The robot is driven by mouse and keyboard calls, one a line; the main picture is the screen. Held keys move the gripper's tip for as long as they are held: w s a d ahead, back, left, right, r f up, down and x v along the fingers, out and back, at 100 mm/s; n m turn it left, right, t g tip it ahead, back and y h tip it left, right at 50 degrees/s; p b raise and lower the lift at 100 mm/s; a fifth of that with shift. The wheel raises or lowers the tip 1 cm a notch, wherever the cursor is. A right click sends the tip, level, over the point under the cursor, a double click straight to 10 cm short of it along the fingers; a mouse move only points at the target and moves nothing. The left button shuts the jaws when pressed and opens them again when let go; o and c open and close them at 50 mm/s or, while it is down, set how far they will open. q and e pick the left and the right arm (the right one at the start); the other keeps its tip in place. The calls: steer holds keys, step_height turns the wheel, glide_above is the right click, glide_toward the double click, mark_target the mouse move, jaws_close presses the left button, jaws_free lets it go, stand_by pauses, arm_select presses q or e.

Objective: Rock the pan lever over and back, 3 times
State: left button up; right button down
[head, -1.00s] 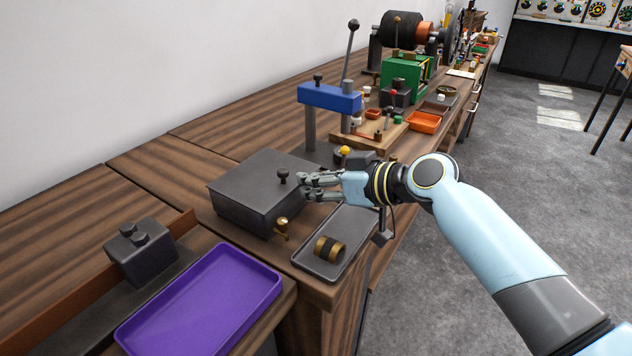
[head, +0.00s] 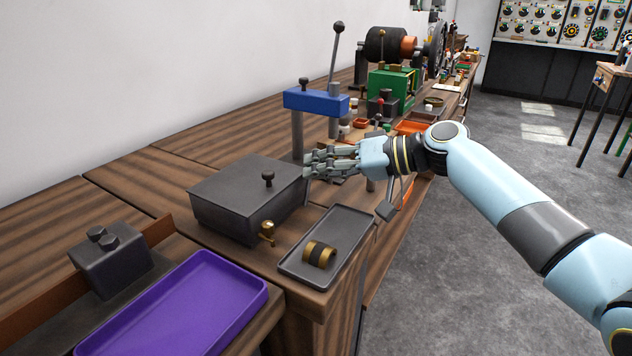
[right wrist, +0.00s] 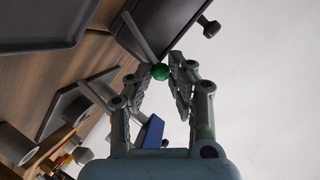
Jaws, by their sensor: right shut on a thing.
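My right gripper (head: 308,166) is at the far right corner of a dark grey box (head: 235,213) in the head view. In the right wrist view its fingers (right wrist: 160,72) are closed around a green ball knob (right wrist: 160,71). A thin grey rod (right wrist: 142,38) runs from the knob; I take this to be the pan lever. The head view hides the knob behind the fingers. A black knob (head: 268,178) stands on the box lid and a brass fitting (head: 267,231) sits at its front. My left gripper is not in view.
A grey tray (head: 300,276) holding a brass-banded cylinder (head: 319,254) lies in front of the box. A purple tray (head: 180,310) is at the lower left. A blue-topped press (head: 316,101) stands behind the gripper. Open floor lies to the right.

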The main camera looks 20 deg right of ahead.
steer(key=shift+w+d+f+m+y+b, duration=0.2)
steer(key=shift+d+f+m+y+b, duration=0.2)
steer(key=shift+m+b, duration=0.25)
steer(key=c, duration=1.2)
jaws_free()
steer(key=shift+o, duration=0.2)
steer(key=shift+r, duration=0.1)
steer(key=v, duration=1.2)
steer(key=shift+w, duration=0.15)
